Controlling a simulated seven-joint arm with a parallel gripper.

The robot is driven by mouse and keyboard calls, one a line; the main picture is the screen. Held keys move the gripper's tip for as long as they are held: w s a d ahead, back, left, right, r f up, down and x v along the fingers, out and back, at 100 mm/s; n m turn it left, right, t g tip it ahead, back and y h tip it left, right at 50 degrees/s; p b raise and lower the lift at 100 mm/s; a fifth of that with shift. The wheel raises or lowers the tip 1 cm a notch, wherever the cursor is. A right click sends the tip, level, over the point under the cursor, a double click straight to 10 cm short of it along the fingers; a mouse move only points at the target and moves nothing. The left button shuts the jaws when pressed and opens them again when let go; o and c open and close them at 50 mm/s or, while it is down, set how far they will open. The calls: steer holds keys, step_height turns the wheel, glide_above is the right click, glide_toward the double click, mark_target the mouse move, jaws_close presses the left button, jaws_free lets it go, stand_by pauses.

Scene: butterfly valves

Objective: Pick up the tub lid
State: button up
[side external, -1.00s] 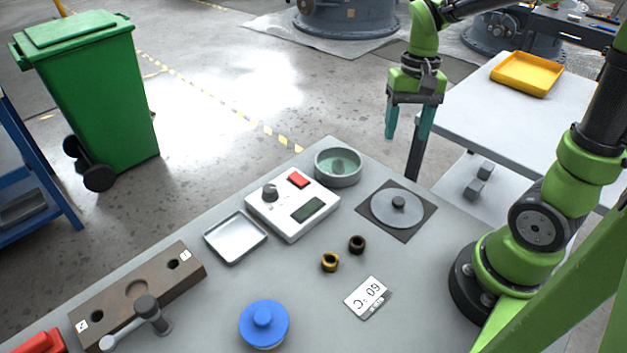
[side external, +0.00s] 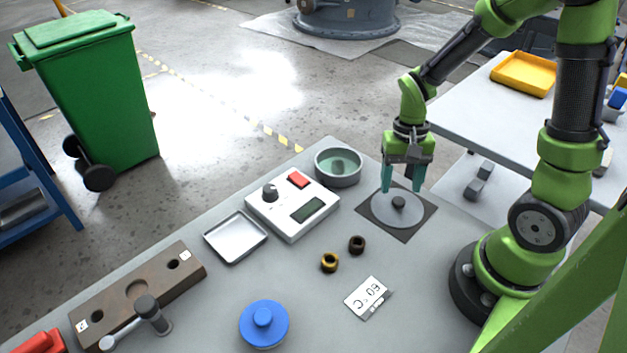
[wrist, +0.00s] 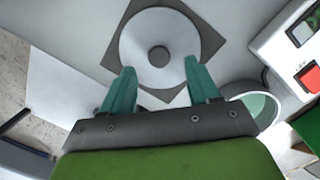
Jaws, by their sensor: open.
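The tub lid (side external: 387,212) is a flat grey disc with a dark centre knob (side external: 399,202), lying on a dark square mat (side external: 408,235). My gripper (side external: 402,189) points down over the lid's far side, its teal fingers open and empty. In the wrist view the lid (wrist: 139,32) lies beyond the fingertips (wrist: 159,66), with the knob (wrist: 159,56) lined up between them. I cannot tell the exact height of the tips above the lid. The open round tub (side external: 338,180) stands left of the mat and is partly visible in the wrist view (wrist: 262,104).
A white device (side external: 291,222) with a red button is left of the mat. Two small rings (side external: 357,244) (side external: 330,262), a label card (side external: 366,297) and a blue knobbed lid (side external: 264,332) lie nearer. A white tray (side external: 236,252) is further left.

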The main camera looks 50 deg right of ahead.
mark_target(399, 200)
steer(key=shift+s+a+f, duration=0.1)
steer(key=shift+s+f, duration=0.05)
steer(key=shift+f, duration=0.85)
steer(key=shift+s+a+f, duration=0.1)
steer(key=shift+f, duration=0.85)
jaws_close()
